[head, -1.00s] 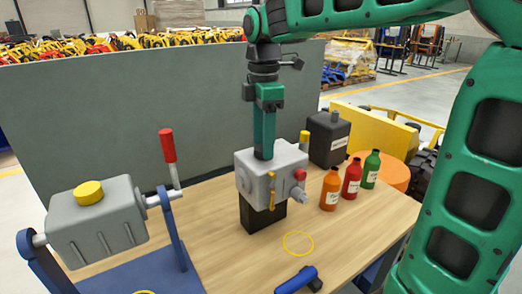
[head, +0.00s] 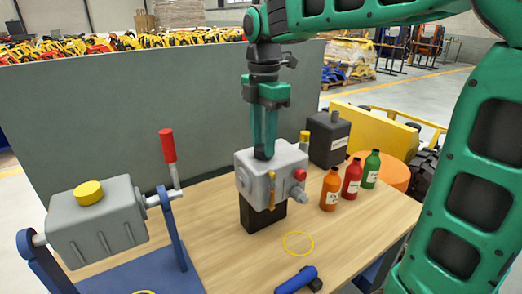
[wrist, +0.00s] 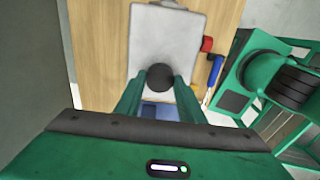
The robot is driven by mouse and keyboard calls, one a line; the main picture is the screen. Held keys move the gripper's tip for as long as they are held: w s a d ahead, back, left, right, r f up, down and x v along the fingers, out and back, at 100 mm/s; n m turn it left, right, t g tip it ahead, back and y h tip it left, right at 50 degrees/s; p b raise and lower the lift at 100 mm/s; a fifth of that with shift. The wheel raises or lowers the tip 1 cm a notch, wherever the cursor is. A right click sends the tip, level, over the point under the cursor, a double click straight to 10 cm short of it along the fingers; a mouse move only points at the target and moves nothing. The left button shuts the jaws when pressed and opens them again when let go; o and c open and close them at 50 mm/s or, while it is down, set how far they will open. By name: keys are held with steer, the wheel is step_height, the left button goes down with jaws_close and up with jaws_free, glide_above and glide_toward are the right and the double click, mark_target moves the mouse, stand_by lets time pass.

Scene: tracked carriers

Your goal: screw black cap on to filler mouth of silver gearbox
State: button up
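The silver gearbox (head: 285,163) sits on a black block on the wooden table. A red knob and a yellow strip show on its sides. My gripper (head: 264,150) points straight down at the gearbox top. The black cap (wrist: 160,77) is between my fingertips (wrist: 162,84) in the wrist view, with the fingers close against its sides. The cap is at the gearbox top, and it hides the filler mouth. I cannot see how deep or level the cap sits. The gearbox top (wrist: 165,35) fills the middle of the wrist view.
A grey gearbox (head: 98,222) with a yellow cap hangs in a blue stand at left, its red-handled crank (head: 168,146) rising. Orange (head: 331,190), red and green bottles and a dark canister (head: 329,140) stand at right. A yellow ring (head: 298,243) and blue tool (head: 297,280) lie in front.

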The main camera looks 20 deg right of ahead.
steer(key=c, duration=0.3)
steer(key=m, duration=0.6)
steer(key=shift+m, duration=0.3)
steer(key=shift+c, duration=0.2)
steer(key=m, duration=0.3)
steer(key=shift+m, duration=0.5)
steer(key=m, duration=0.8)
steer(key=shift+m, duration=0.5)
